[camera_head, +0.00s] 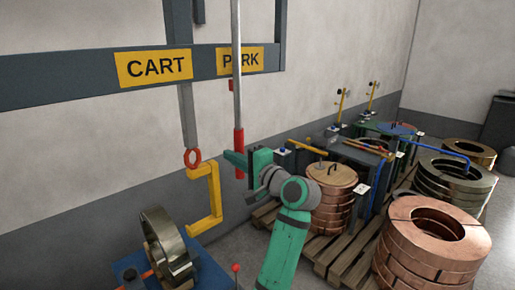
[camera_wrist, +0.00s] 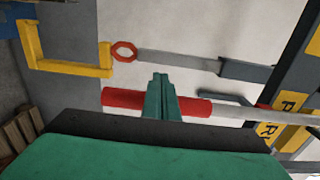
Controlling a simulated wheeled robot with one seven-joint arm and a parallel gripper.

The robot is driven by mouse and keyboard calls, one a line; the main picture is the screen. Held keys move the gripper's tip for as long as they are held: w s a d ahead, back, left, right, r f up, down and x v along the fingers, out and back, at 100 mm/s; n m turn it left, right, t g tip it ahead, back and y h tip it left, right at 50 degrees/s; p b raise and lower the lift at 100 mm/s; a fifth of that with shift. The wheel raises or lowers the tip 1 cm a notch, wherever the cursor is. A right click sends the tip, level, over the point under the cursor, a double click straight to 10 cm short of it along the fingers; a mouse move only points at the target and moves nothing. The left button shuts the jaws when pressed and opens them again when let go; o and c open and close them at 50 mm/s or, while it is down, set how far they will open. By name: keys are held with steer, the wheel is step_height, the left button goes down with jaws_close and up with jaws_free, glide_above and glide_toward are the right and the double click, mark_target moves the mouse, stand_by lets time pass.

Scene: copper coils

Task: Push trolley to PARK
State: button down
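The trolley's grey hanger (camera_head: 187,115) comes down below the rail, between the CART sign (camera_head: 156,67) and the PARK sign (camera_head: 255,61). A red ring (camera_head: 193,158) and an empty yellow C-shaped hook (camera_head: 216,195) hang at its lower end. A grey pole (camera_head: 236,50) with a red handle (camera_head: 239,137) crosses in front of the PARK sign. My green gripper (camera_head: 236,160) is at the red handle, with a finger across it. The handle also shows in the wrist view (camera_wrist: 122,98). Whether both fingers close around it is hidden.
A metal coil (camera_head: 158,240) stands on a blue stand (camera_head: 215,278) below the hook. Copper coils (camera_head: 430,245) and a lidded coil stack (camera_head: 331,185) stand on wooden pallets at right. The dark rail (camera_head: 60,78) runs along the wall. The air right of the hanger is mostly clear.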

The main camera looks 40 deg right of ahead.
steer(key=shift+d, duration=1.8)
steer(key=shift+a, duration=0.15)
steer(key=s+a, duration=0.2)
steer(key=s, duration=1)
steer(key=shift+a, duration=0.3)
